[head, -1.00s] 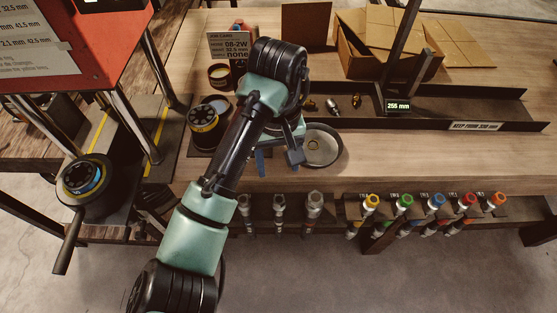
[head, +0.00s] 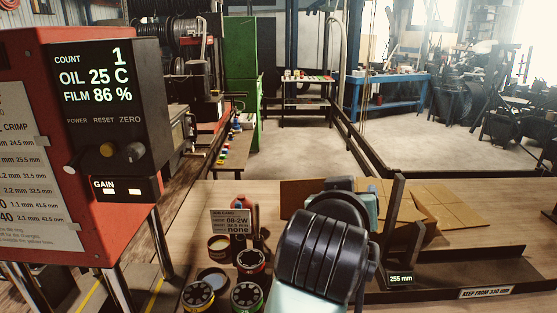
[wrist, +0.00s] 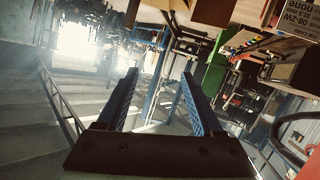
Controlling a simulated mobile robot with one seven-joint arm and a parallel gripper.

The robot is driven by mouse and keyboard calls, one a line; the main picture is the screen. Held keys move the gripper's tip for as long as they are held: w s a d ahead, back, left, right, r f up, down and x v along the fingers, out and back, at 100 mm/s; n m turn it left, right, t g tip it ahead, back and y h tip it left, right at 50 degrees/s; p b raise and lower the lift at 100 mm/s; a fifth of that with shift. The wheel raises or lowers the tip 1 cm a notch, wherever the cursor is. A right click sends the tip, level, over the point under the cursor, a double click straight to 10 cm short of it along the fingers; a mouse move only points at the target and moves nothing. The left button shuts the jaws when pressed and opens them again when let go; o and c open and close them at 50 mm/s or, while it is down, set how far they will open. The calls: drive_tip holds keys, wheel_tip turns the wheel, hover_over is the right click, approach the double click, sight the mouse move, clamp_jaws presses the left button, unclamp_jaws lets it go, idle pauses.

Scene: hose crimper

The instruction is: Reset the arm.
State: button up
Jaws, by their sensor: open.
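My arm rises from the bottom of the head view, its dark joint in front of the bench, and hides part of the bench behind it. My gripper's fingers are hidden in the head view. In the wrist view my gripper (wrist: 158,100) shows two blue fingers spread apart with nothing between them. Past the fingers are the workshop floor and distant furniture, seen tilted.
The red crimper (head: 60,215) stands at left with its display panel (head: 100,90). Several dies (head: 247,297) and a job card (head: 231,221) are on the wooden bench (head: 195,240). A cardboard box (head: 415,235) and a gauge reading 255 mm (head: 400,279) stand at right.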

drive_tip(key=s+a+r+t, duration=0.1)
drive_tip(key=s+r+t, duration=0.15)
drive_tip(key=r, duration=0.35)
drive_tip(key=s+a+r+t, duration=0.2)
drive_tip(key=r+t, duration=0.1)
drive_tip(key=r, duration=0.4)
drive_tip(key=s+a+r+n+t+y, duration=0.1)
drive_tip(key=s+a+r+t+y, duration=0.4)
drive_tip(key=s+r, duration=0.8)
drive_tip(key=a+t, duration=0.3)
drive_tip(key=shift+s, duration=0.2)
